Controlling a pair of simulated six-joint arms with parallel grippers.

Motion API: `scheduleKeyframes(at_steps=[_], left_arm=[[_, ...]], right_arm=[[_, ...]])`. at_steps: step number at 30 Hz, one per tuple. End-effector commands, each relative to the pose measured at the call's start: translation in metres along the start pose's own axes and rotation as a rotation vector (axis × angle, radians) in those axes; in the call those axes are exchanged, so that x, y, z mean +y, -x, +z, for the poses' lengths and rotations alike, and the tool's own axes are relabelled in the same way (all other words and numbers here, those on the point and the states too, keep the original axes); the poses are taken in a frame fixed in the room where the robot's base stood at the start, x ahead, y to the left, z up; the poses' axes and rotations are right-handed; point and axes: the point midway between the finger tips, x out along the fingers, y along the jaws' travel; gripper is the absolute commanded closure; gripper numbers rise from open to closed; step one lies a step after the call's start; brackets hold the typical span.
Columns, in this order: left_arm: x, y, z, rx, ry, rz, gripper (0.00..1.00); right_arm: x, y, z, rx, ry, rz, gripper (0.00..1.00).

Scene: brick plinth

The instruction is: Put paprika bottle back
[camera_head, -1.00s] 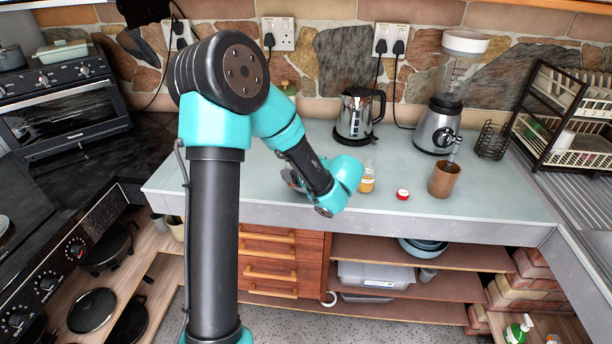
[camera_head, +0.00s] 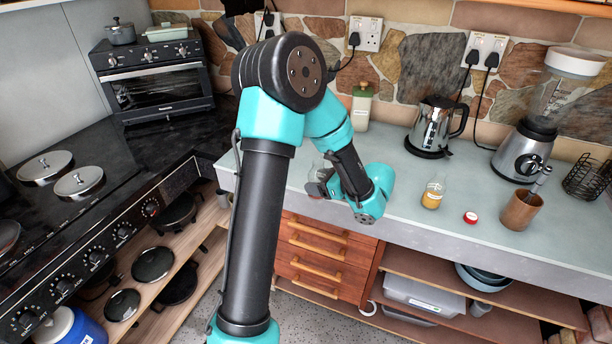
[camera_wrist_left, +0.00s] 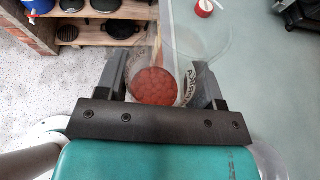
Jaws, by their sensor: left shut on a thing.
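The paprika bottle (camera_head: 315,187) is a clear glass jar with red powder in it. It shows on the far side of my left gripper (camera_head: 324,181), near the counter's front edge and partly hidden by it. In the left wrist view the paprika bottle (camera_wrist_left: 154,86) sits between the two fingers of the left gripper (camera_wrist_left: 160,77), which are shut on it. Its side lettering is partly readable. I cannot tell whether the bottle touches the counter (camera_head: 400,170). My right gripper is not in view.
A jar with yellow contents (camera_head: 432,195), a red cap (camera_head: 470,217) and a copper cup (camera_head: 521,209) stand along the counter to the right. A kettle (camera_head: 435,128), a blender (camera_head: 530,150) and a green-topped bottle (camera_head: 362,105) stand behind. The stove (camera_head: 100,210) is left.

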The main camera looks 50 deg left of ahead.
Motion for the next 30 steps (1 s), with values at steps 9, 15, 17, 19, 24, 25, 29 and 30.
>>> scheduleKeyframes(at_steps=[9, 15, 17, 19, 24, 25, 29, 30], left_arm=[[0.000, 0.000, 0.000, 0.000, 0.001, 0.002, 0.65], [-0.015, -0.009, 0.002, 0.000, 0.002, 0.004, 0.65], [-0.024, -0.014, 0.003, 0.000, 0.004, 0.004, 0.65], [-0.036, -0.021, 0.004, 0.001, 0.003, 0.004, 0.65], [-0.065, -0.037, 0.007, 0.000, 0.003, 0.003, 0.65], [-0.070, -0.040, 0.008, 0.000, 0.002, 0.004, 0.65], [-0.092, -0.053, 0.011, 0.000, 0.003, 0.003, 0.65], [-0.099, -0.057, 0.011, 0.000, 0.003, 0.003, 0.65]], right_arm=[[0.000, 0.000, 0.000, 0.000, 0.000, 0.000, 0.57], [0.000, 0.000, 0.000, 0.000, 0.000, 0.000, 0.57], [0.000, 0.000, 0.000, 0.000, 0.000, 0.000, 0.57], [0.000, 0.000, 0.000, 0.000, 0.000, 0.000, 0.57], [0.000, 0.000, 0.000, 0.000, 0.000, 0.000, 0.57], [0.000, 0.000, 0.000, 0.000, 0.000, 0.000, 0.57], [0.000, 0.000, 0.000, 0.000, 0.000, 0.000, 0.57], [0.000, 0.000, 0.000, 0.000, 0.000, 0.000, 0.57]])
